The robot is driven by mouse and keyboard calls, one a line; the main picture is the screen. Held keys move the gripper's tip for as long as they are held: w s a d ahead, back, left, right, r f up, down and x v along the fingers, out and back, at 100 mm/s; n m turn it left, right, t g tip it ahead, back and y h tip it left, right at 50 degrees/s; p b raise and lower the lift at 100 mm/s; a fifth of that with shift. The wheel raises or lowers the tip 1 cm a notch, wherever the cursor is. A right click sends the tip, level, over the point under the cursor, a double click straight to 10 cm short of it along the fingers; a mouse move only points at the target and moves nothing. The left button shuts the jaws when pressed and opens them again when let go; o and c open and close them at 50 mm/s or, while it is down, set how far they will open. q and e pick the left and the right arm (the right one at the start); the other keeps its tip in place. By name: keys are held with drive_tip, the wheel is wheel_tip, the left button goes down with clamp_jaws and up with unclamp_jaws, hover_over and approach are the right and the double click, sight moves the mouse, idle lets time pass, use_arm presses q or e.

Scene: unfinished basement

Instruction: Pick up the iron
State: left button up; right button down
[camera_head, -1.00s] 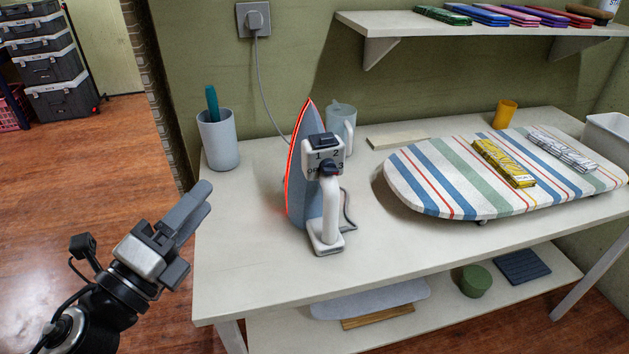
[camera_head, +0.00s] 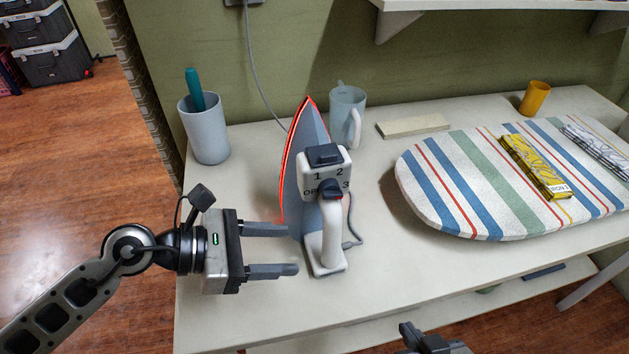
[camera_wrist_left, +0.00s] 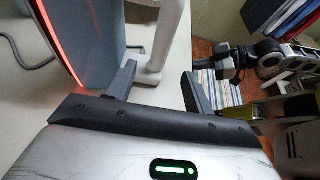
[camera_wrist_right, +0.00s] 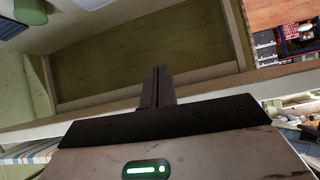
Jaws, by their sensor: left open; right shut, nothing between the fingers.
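The iron (camera_head: 309,185) stands upright on its heel on the white table, with a grey-blue soleplate glowing red along its edge. Its white handle (camera_head: 332,228) faces the front, below a dial block marked with numbers. My left gripper (camera_head: 291,250) is open and empty just left of the handle, its fingers pointing right toward it. In the left wrist view the handle (camera_wrist_left: 168,38) appears beyond and between the open fingers (camera_wrist_left: 160,88), and the soleplate (camera_wrist_left: 85,40) is at the left. My right gripper (camera_head: 425,335) is at the bottom edge, shut and empty in the right wrist view (camera_wrist_right: 157,78).
A striped ironing board (camera_head: 455,180) lies on the right of the table (camera_head: 240,325). A yellow cup (camera_head: 535,98) is farther back.

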sight(331, 250)
use_arm(q)
drive_tip(key=p+x, duration=0.1)
drive_tip(key=x, duration=0.8)
drive_tip(key=shift+w+d+f+p, duration=0.15)
drive_tip(key=shift+d+f+p, duration=0.1)
drive_tip(key=shift+f+p, duration=0.05)
clamp_jaws()
drive_tip(key=shift+w+r, duration=0.15)
drive_tip(key=shift+r, duration=0.15)
